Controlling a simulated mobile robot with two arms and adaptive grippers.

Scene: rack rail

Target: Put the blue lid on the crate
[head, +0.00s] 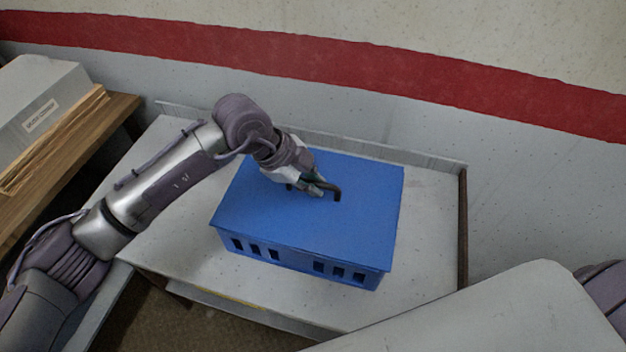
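The blue lid (270,210) lies flat over the blue crate (300,262), which stands on the white table. The lid's front edge runs along the top of the crate's slotted front wall. Whether it is fully seated all round cannot be told from this view. A dark handle (337,193) stands up from the middle of the lid. My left gripper (318,189) is at the handle, with its fingertips covering part of it. I cannot tell whether the fingers are closed on it or only around it. My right gripper is out of view.
The white table (190,255) has free room left and right of the crate and a low raised edge (410,153) at the back. A wall stands close behind. A wooden surface (122,108) with a grey labelled box (40,85) is at the left.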

